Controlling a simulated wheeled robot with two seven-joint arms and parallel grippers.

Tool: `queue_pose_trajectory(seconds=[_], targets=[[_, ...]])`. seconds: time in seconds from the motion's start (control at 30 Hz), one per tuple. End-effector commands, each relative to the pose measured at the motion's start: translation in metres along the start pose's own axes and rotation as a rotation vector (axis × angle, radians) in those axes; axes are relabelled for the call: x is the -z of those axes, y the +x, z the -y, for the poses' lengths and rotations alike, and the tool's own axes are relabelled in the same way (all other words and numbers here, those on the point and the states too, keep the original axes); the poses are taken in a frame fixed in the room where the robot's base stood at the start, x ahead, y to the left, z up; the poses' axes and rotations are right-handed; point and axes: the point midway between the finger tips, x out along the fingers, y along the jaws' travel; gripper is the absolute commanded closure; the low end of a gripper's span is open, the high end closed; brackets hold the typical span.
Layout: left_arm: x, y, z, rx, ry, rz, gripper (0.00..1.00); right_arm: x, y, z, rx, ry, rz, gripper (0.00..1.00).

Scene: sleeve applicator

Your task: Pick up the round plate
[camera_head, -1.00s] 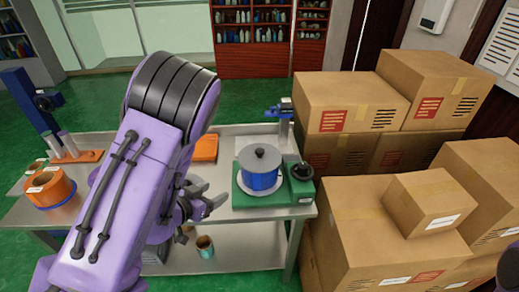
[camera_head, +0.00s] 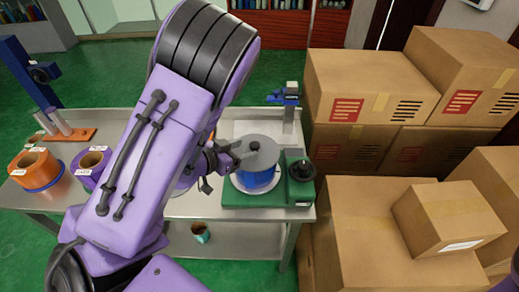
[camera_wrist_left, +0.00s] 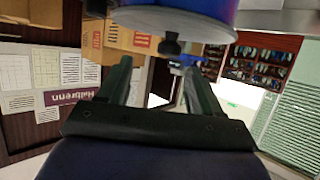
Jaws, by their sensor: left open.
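The round plate (camera_head: 262,143) is a grey disc with a dark knob. It lies on top of a blue spool (camera_head: 257,179) on the green machine at the right end of the table. My left gripper (camera_head: 236,152) is beside the plate's left side, near the knob, its fingers partly hidden by the arm. In the left wrist view the plate (camera_wrist_left: 170,21) and its dark knob show upside down. The open fingers (camera_wrist_left: 160,68) point toward the knob with nothing between them. I cannot tell whether they touch the plate. My right gripper is not in view.
The green machine (camera_head: 240,200) has a dark round knob at its right. An orange spool (camera_head: 33,168) and a purple spool (camera_head: 90,160) stand on the table's left. Stacked cardboard boxes (camera_head: 365,225) fill the space right of the table. A cup (camera_head: 200,232) is on the lower shelf.

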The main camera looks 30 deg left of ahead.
Motion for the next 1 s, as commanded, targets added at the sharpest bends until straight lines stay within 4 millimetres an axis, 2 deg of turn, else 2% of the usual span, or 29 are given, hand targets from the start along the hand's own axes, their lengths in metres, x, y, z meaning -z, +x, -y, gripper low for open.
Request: queue_pose_trajectory(seconds=[0.23, 0.37, 0.5, 0.73, 0.9, 0.93, 1.0], targets=[[-0.001, 0.028, 0.008, 0.011, -0.005, 0.003, 0.35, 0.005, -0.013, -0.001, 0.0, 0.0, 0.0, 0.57], [0.0, 0.051, 0.013, 0.01, -0.006, 0.004, 0.35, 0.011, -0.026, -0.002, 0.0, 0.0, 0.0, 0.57], [-0.002, 0.071, 0.013, 0.01, -0.005, 0.002, 0.35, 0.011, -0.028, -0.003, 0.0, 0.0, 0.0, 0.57], [-0.004, 0.074, 0.012, 0.009, -0.005, 0.001, 0.35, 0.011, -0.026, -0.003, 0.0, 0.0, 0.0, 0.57], [-0.004, 0.074, 0.012, 0.009, -0.005, 0.001, 0.91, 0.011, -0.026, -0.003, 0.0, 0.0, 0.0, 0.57], [-0.004, 0.074, 0.012, 0.009, -0.005, 0.001, 0.99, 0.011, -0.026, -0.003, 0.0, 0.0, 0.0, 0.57], [-0.003, 0.074, 0.012, 0.009, -0.005, 0.001, 0.99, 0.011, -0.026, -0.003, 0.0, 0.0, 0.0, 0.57]])
